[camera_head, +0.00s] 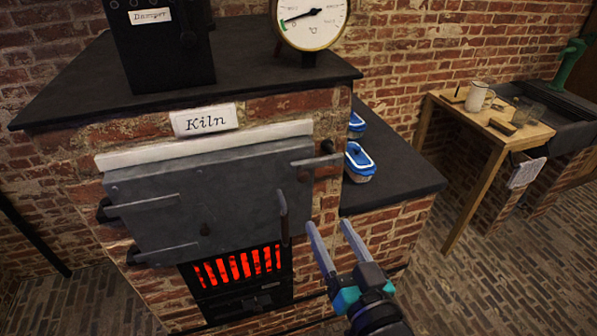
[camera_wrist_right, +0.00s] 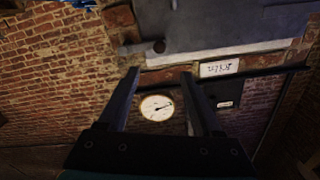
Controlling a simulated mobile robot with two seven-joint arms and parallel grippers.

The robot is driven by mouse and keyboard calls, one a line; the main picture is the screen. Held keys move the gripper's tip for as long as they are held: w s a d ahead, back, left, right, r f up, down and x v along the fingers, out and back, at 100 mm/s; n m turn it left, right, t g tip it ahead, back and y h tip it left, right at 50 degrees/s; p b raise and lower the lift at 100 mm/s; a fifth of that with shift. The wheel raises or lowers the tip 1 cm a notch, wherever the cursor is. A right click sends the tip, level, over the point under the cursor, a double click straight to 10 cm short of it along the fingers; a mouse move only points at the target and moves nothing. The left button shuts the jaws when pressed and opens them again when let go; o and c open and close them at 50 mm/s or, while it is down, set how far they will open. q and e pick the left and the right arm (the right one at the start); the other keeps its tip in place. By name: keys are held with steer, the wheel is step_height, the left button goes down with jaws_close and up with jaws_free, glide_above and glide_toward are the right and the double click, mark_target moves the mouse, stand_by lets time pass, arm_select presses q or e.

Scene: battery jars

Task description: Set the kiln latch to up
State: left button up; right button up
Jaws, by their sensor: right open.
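The kiln (camera_head: 250,104) is a brick block with a grey metal door (camera_head: 225,200), shut in front. The latch (camera_head: 318,160) seems to be a grey bar lying roughly level across the door's upper right edge, beside a dark peg. A dark vertical handle (camera_head: 283,215) stands on the door's lower right part. My right gripper (camera_head: 327,224) is open and empty, below the latch and right of the handle, apart from both. In the right wrist view, upside down, the open fingers (camera_wrist_right: 160,73) point toward the door's edge (camera_wrist_right: 235,48). My left gripper is out of view.
Glowing red bars (camera_head: 238,266) show below the door. A dial gauge (camera_head: 311,20) and a black damper box (camera_head: 158,45) stand on the kiln top. Blue-lidded containers (camera_head: 360,163) sit on the dark ledge at right. A wooden table (camera_head: 490,117) stands farther right.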

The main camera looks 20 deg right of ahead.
mark_target(305, 179)
steer(key=w, duration=1.5)
steer(key=shift+a+f, duration=0.1)
steer(key=shift+a, duration=0.1)
jaws_close()
stand_by(1.1)
